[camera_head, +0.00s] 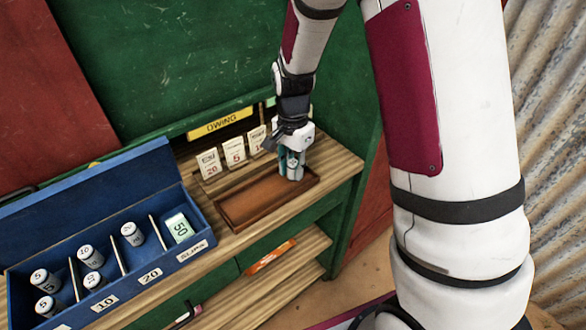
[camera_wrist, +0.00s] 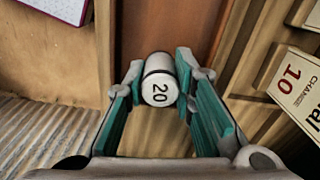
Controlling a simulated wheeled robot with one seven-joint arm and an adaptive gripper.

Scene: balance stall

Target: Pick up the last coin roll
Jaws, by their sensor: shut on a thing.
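The coin roll (camera_wrist: 160,88) is a white cylinder with a dark band, marked 20 on its end. It stands between the teal fingers of my gripper (camera_wrist: 158,95) in the wrist view, and both fingers touch its sides. In the head view my gripper (camera_head: 291,165) is over the right end of the brown wooden tray (camera_head: 240,212), and its fingers mostly hide the roll. I cannot tell whether the roll touches the tray floor. The rest of the tray looks empty.
A blue cash box (camera_head: 100,192) stands on the counter at left, with several coin rolls and a green 50 bundle (camera_head: 179,227) in its compartments. White number cards (camera_head: 234,153) stand behind the tray, close to my gripper. A green wall rises behind.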

